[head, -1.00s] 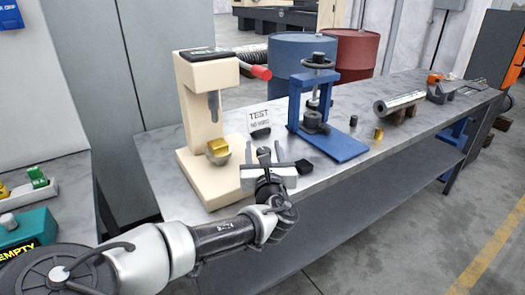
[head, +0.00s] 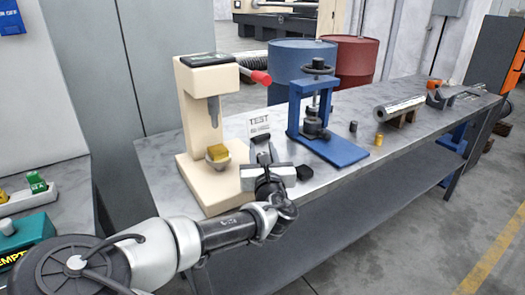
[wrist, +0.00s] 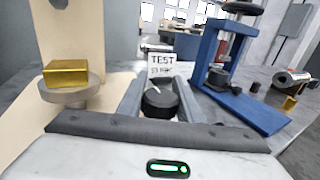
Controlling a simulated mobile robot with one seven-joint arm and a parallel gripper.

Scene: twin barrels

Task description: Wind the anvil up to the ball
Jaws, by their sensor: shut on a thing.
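The cream press (head: 203,130) stands on the bench at the left. A black knob with a pale pointer line (wrist: 161,102) sits before the TEST sign. My gripper (head: 262,154) is shut on the knob, one finger on each side.
The TEST sign (head: 260,124) stands just behind the knob. A blue screw press (head: 317,115) is to the right, with a small black cylinder (head: 353,126) and a brass one (head: 379,139) nearby.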

